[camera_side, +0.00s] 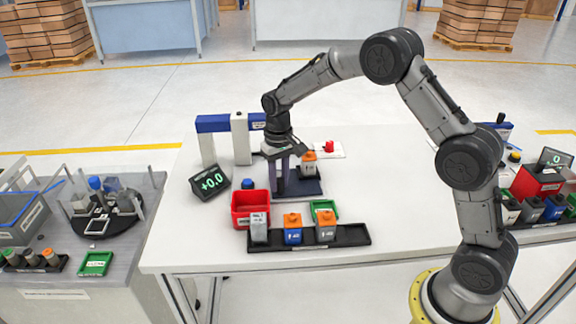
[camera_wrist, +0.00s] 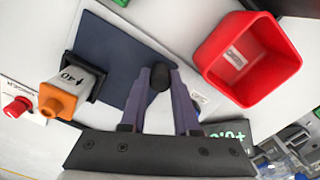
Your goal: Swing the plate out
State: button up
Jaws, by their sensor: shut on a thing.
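A dark blue flat plate (camera_wrist: 112,55) lies on the white table; it also shows in the side view (camera_side: 308,188) below my gripper. A black round knob (camera_wrist: 159,76) stands at the plate's edge in the wrist view. My gripper (camera_wrist: 160,84) is shut on the knob, with its two purple fingers on either side of it. In the side view my gripper (camera_side: 281,178) reaches down over the plate; the fingertips and knob are hard to make out there. A grey block with an orange top (camera_wrist: 76,84), marked 40, stands in a dark holder beside the plate.
A red bin (camera_wrist: 252,62) is close to the right of my fingers. A blue and white frame (camera_side: 222,124) and a display reading +0.0 (camera_side: 210,182) stand at the left. A black rack (camera_side: 352,237) with several blocks lies in front, near a green tray (camera_side: 324,205).

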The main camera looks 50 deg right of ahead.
jog(key=shift+o, duration=0.4)
jog(key=shift+w+a, duration=0.25)
jog(key=shift+a, duration=0.2)
jog(key=o, duration=0.6)
jog(key=shift+r, duration=0.1)
jog(key=shift+d+r, duration=0.1)
jog(key=shift+r, duration=3.6)
